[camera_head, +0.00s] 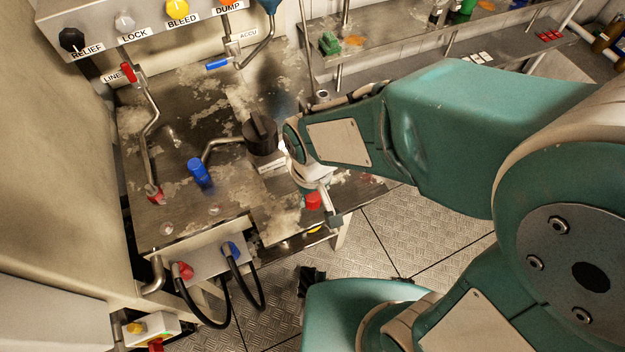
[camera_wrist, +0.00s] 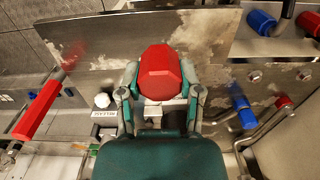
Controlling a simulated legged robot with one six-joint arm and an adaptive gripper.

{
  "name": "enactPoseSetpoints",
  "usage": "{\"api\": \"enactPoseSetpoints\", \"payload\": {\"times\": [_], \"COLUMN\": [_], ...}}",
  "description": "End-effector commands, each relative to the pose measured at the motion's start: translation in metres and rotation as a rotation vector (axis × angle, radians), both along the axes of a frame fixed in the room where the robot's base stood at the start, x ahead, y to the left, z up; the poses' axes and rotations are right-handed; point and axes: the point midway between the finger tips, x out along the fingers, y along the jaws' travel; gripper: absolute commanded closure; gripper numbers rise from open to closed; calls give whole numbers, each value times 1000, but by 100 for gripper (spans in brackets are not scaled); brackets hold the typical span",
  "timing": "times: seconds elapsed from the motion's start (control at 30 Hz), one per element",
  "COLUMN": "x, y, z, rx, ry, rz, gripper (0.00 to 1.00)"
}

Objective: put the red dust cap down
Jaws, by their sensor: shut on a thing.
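The red dust cap (camera_wrist: 162,74) is a faceted red piece between the two fingers of my gripper (camera_wrist: 160,88) in the wrist view. The fingers are shut on its sides. In the head view the cap (camera_head: 313,200) shows as a small red piece beside my gripper (camera_head: 324,205), near the front right edge of the stained metal bench (camera_head: 220,115). The cap appears to be above the bench edge; I cannot tell whether it touches anything. Part of it is hidden behind the fingers.
On the bench stand a black knob (camera_head: 262,133) close to my gripper and a blue cap (camera_head: 199,171). A lower box holds red and blue connectors (camera_head: 232,249) with black hoses. A shelf (camera_head: 420,60) stands behind. Bare bench lies around the blue cap.

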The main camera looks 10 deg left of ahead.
Motion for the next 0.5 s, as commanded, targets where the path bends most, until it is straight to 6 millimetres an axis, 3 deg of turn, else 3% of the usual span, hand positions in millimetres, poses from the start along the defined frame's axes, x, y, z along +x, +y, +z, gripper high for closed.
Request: {"api": "enactPoseSetpoints", "payload": {"times": [0.1,0.3,0.5], "x": [22,45,61], "y": [3,9,11], "z": [-13,-43,-61], "rx": [-3,-7,-4], "ry": [3,4,0], "rz": [-4,-1,-1], "gripper": [100,100,100]}}
